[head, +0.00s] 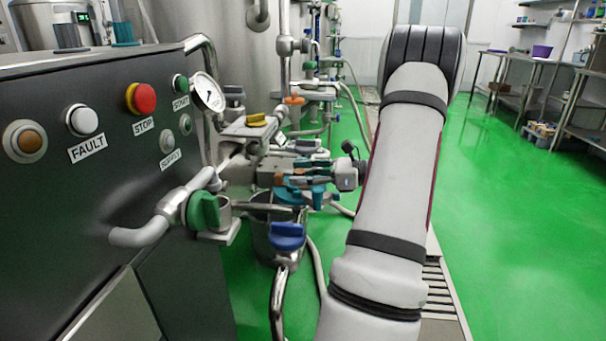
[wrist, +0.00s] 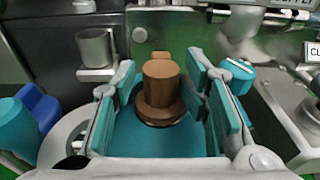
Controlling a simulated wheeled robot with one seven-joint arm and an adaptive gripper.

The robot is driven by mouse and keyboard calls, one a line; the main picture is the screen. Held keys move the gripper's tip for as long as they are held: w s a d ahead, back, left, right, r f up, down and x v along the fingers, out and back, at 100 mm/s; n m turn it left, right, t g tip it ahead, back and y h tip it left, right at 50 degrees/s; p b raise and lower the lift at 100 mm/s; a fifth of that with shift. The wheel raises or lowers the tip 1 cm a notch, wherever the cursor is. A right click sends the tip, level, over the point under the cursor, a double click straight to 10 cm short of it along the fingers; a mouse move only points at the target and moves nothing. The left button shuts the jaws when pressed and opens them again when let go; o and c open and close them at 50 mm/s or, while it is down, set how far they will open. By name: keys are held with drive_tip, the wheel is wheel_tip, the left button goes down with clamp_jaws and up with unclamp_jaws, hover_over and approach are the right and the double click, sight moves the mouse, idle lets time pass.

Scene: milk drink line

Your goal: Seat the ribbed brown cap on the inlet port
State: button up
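The brown cap (wrist: 161,88) stands upright in the wrist view, a round block with a wider flange at its base. It is over a teal surface (wrist: 128,138). My gripper (wrist: 165,88) has its teal-padded fingers on either side of the cap, with visible gaps, so it looks open around it. In the head view my gripper (head: 285,181) points left among the pipework, and the cap there is too small to make out surely. A grey open cup-like fitting (wrist: 95,48) stands at upper left in the wrist view. I cannot tell which fitting is the inlet port.
A dark control panel (head: 95,180) with buttons fills the left. The green floor (head: 510,220) at right is clear.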

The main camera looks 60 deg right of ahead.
drive_tip(key=shift+d, duration=0.1)
drive_tip(key=v, duration=1.2)
drive_tip(key=shift+s, duration=0.1)
idle(0.4)
